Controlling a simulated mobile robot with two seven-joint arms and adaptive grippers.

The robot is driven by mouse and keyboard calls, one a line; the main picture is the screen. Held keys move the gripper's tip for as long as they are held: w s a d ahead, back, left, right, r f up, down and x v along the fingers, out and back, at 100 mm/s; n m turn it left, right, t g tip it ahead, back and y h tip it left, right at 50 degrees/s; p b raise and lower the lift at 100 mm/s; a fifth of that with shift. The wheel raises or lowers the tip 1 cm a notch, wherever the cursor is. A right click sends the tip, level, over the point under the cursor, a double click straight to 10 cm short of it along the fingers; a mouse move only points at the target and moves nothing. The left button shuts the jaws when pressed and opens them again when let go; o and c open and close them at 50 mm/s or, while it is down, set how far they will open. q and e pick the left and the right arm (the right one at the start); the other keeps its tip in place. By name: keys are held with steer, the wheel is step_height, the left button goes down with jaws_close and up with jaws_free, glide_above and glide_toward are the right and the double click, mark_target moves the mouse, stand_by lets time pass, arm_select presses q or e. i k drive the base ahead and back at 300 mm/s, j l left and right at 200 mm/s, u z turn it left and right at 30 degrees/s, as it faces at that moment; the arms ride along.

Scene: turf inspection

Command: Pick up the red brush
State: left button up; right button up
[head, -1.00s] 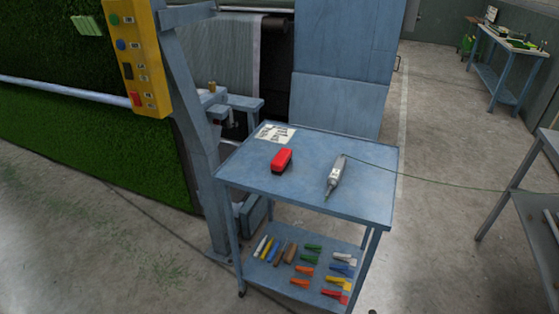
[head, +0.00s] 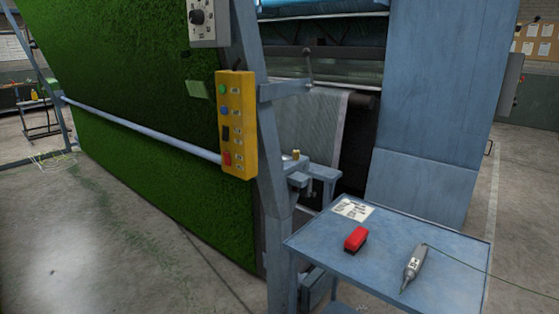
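The red brush (head: 356,238) lies on the top of a blue-grey cart (head: 334,258), in the lower right of the head view. It has a red upper body with a dark underside. A grey corded hand tool (head: 413,264) lies to its right on the same top, and a printed white sheet (head: 353,210) lies just behind it. Neither of my grippers shows in the head view, and nothing is touching the brush.
A wall of green turf (head: 130,110) on the machine fills the left, with a pale horizontal bar (head: 140,128) across it. A yellow button box (head: 237,124) hangs on a blue-grey post beside the cart. Open concrete floor (head: 110,240) lies at the lower left.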

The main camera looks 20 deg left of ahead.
mark_target(358, 239)
steer(key=i+l, duration=0.7)
steer(key=l, duration=0.15)
steer(key=j+u, duration=0.05)
